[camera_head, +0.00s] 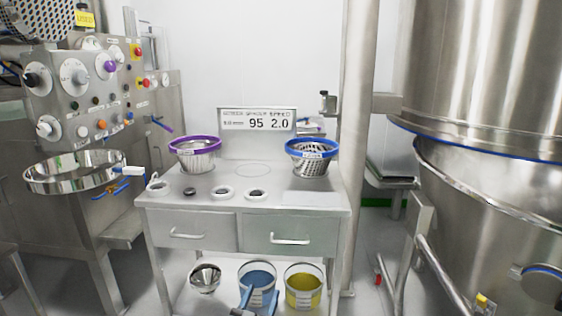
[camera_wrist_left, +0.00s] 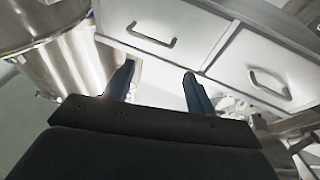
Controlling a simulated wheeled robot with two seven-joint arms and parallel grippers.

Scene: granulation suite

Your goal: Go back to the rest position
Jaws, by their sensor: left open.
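My left gripper (camera_head: 258,296) shows at the bottom edge of the head view, in front of the lower shelf of the steel cart (camera_head: 215,189). In the left wrist view my left gripper (camera_wrist_left: 160,78) has its two blue fingers wide apart, with nothing between them. The cart's drawer fronts (camera_wrist_left: 225,40) show beyond the fingers, apart from them. My right gripper is in neither view.
The cart top holds a purple-rimmed basket (camera_head: 195,155), a blue-rimmed basket (camera_head: 310,157) and several small rings. Below stand a blue-filled bucket (camera_head: 258,276) and a yellow-filled bucket (camera_head: 304,288). A control panel (camera_head: 85,88) is left; a large steel vessel (camera_head: 485,75) is right.

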